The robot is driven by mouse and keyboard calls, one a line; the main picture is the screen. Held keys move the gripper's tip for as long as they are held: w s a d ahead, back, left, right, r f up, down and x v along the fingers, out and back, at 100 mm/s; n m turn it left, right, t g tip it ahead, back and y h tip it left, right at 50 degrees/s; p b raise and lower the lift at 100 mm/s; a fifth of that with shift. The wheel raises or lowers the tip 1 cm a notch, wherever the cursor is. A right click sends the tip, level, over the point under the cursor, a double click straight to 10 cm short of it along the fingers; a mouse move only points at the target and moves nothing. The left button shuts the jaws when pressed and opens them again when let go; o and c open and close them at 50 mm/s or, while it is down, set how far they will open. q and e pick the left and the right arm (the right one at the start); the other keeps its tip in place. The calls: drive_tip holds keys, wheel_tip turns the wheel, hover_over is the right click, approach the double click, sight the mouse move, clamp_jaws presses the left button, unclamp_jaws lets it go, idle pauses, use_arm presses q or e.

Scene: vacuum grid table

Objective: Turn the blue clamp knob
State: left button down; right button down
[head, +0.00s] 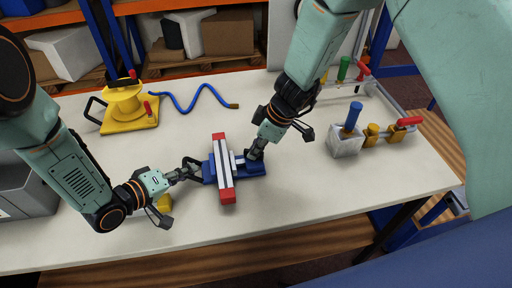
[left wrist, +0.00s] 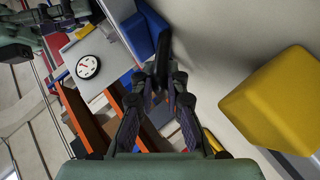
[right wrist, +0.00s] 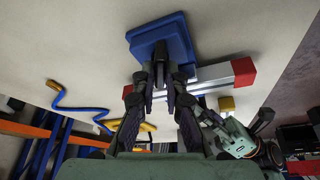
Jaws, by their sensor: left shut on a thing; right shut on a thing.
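A blue clamp base (head: 245,170) lies on the table's middle, with a grey metal bar with red ends (head: 222,165) across it. My left gripper (head: 192,168) is shut on a black handle (left wrist: 163,55) at the base's left end. My right gripper (head: 255,152) is shut on a dark post (right wrist: 160,52) above the right part of the blue base, which also shows in the right wrist view (right wrist: 176,35). The fingers hide most of that post, and I cannot make out a blue knob there. A separate upright blue handle (head: 352,115) stands in a grey block (head: 345,144).
A yellow device (head: 125,104) and a blue hose (head: 195,100) lie at the back left. Red- and yellow-headed clamps (head: 400,127) stand at the right. A yellow block (left wrist: 275,95) is close beside my left gripper. The front of the white table (head: 290,208) is clear.

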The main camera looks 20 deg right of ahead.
drive_tip(key=shift+m, duration=0.4)
drive_tip(key=m+t+h, duration=0.1)
drive_tip(key=m, duration=0.2)
drive_tip(key=shift+s+a+m, duration=0.1)
drive_tip(key=shift+m, duration=0.3)
drive_tip(key=shift+m+t+h, duration=0.6)
drive_tip(key=shift+m+h, duration=0.3)
drive_tip(key=shift+m, duration=1.4)
drive_tip(key=c, duration=1.4)
unclamp_jaws()
